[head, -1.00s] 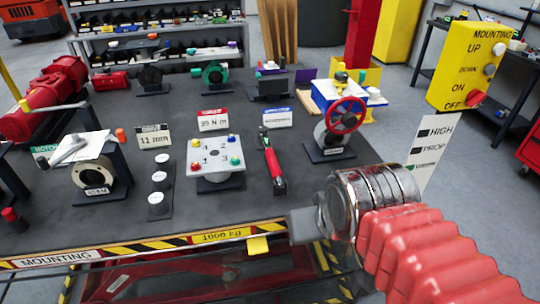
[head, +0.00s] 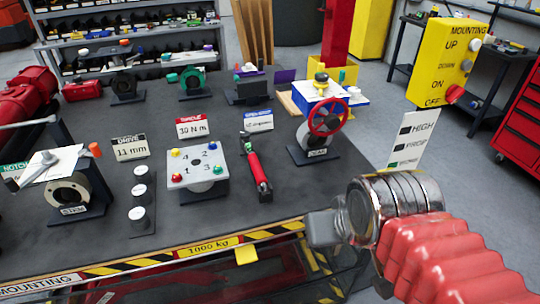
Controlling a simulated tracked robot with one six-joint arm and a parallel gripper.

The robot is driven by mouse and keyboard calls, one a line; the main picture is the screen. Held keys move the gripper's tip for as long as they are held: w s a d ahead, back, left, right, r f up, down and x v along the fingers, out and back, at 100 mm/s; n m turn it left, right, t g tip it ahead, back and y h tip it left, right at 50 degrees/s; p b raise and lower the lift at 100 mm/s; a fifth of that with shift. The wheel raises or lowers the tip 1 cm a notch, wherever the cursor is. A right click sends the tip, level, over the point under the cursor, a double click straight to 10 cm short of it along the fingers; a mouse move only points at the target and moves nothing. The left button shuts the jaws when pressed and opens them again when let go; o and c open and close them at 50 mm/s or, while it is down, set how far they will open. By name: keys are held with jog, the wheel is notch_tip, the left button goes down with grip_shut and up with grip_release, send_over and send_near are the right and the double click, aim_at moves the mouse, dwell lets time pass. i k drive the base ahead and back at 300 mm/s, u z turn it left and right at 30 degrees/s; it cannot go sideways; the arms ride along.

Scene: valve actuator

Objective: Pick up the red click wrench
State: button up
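The red click wrench (head: 257,170) lies on the dark table, just right of the numbered white plate (head: 197,166). Its black head end points to the back and its red handle to the front edge. My gripper (head: 310,228) is at the table's front edge, to the right of and nearer than the wrench, apart from it. My arm enters from the lower right with a red ribbed sleeve. Only the grey outer side of the gripper shows, so its opening is hidden.
A red handwheel valve (head: 327,117) stands right of the wrench. Three white-topped cylinders (head: 142,193) and a flanged unit (head: 70,195) stand at left. Cards reading 30 N m (head: 193,127) and 11 mm (head: 131,148) stand behind. The table between wrench and front right edge is clear.

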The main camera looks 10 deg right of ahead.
aim_at(245, 144)
jog(key=z, duration=0.65)
jog(key=k, duration=0.85)
jog(key=u, duration=1.45)
jog(key=i, duration=1)
jog(key=u, duration=0.05)
